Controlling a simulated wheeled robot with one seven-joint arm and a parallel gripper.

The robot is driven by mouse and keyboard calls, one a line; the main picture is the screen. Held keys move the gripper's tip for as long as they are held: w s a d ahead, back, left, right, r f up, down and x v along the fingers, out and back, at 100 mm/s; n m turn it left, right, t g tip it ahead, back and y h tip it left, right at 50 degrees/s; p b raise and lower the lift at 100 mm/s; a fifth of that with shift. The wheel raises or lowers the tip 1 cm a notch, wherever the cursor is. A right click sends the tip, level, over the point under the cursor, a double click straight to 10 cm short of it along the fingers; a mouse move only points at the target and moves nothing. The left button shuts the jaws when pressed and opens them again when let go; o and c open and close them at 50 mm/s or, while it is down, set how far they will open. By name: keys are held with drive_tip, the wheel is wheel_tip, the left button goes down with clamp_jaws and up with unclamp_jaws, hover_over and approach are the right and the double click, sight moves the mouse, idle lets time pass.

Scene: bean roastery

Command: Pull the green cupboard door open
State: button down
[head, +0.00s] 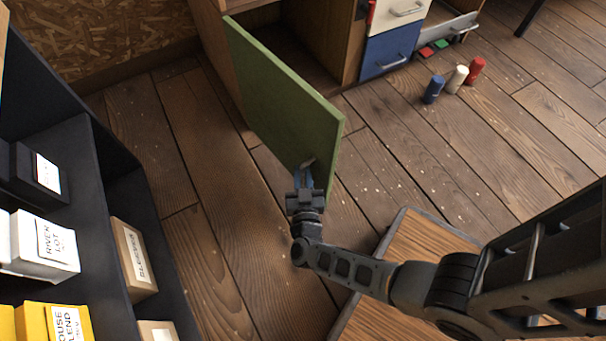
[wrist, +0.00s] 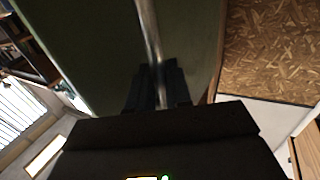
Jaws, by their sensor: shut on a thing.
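The green cupboard door (head: 280,95) stands swung out from the wooden cupboard (head: 215,50), with the dark inside showing behind it. My gripper (head: 305,178) is at the door's near lower end, by its free edge. In the wrist view the door's green face (wrist: 90,50) fills much of the picture. A metal bar handle (wrist: 148,30) runs down it to between the fingers of my gripper (wrist: 158,88), which are shut on it. The handle is mostly hidden in the head view.
A black shelf (head: 75,150) with boxes stands at the left. A blue drawer (head: 385,52) is right of the cupboard. Blue (head: 433,89), white (head: 456,79) and red (head: 475,70) cylinders stand on the floor. A wood-topped piece (head: 410,245) is at the lower right. Floor left of the door is clear.

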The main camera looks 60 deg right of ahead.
drive_tip(key=shift+w+r, duration=0.15)
drive_tip(key=shift+w, duration=0.25)
drive_tip(key=c, duration=1.2)
unclamp_jaws()
drive_tip(key=shift+d, duration=0.1)
drive_tip(key=shift+s, duration=0.1)
drive_tip(key=shift+p+v, duration=0.45)
drive_tip(key=shift+v, duration=3.45)
